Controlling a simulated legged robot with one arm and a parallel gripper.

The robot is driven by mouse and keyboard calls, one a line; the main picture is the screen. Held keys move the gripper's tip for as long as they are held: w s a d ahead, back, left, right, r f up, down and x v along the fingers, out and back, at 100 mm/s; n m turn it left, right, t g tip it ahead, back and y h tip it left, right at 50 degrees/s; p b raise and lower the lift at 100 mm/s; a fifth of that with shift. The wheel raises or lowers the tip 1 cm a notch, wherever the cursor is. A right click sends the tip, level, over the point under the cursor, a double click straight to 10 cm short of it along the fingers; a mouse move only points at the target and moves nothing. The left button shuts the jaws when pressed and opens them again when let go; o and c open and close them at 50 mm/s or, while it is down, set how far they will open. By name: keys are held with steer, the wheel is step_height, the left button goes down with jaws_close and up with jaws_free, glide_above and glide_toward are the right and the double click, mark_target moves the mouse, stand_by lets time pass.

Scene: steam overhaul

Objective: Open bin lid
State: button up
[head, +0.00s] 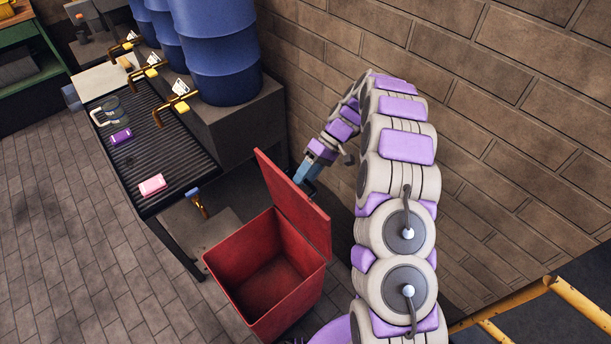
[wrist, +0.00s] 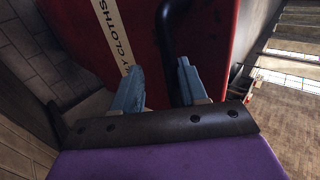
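The red bin (head: 235,262) stands on the floor, and its dark inside shows from above. Its lid (head: 290,205) is raised, standing steeply tilted on the bin's wall side. In the wrist view, the red lid (wrist: 205,35) fills the upper middle, with a pale label strip (wrist: 115,35) reading "...Y CLOTHS" and a black handle (wrist: 165,45). My gripper (head: 306,172) is behind the raised lid, on the wall side. In the wrist view, its blue fingers (wrist: 160,85) are spread apart. The handle's end lies between them, nearer the right finger; contact is unclear.
A brick wall (head: 480,120) runs close along the right side of my arm. Left of the bin is a dark grated bench (head: 180,165) with a pink block (head: 152,185) and a purple item (head: 121,136). Blue drums (head: 215,50) stand behind it. Yellow rails (head: 520,297) are at lower right.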

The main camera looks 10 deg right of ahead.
mark_target(323, 216)
steer(key=shift+r, duration=0.15)
steer(key=s+r, duration=0.1)
steer(key=s, duration=0.4)
steer(key=s+d+r+p, duration=0.1)
steer(key=s+r, duration=0.1)
steer(key=s, duration=0.3)
steer(key=s+d+r+p, duration=0.1)
steer(key=s, duration=0.5)
steer(key=shift+r, duration=0.35)
stand_by(0.6)
steer(key=shift+h, duration=0.7)
steer(key=s+r, duration=0.1)
steer(key=r, duration=0.2)
steer(key=s+r, duration=0.1)
steer(key=shift+s+a+r, duration=0.25)
steer(key=shift+s+r, duration=0.05)
steer(key=shift+s, duration=0.05)
steer(key=s+d+r+m+t+h, duration=0.1)
steer(key=s+r+m+h, duration=0.1)
steer(key=s, duration=0.4)
steer(key=s+d+r+m+t+h, duration=0.1)
steer(key=s+d+r+m+h, duration=0.1)
steer(key=s+r, duration=0.2)
steer(key=s+d+r+m+t+h, duration=0.1)
steer(key=s+r, duration=0.3)
steer(key=s, duration=0.5)
steer(key=shift+d+m+t+h, duration=0.3)
steer(key=shift+d+m+h, duration=0.5)
steer(key=shift+m, duration=0.1)
steer(key=shift+a+r, duration=0.1)
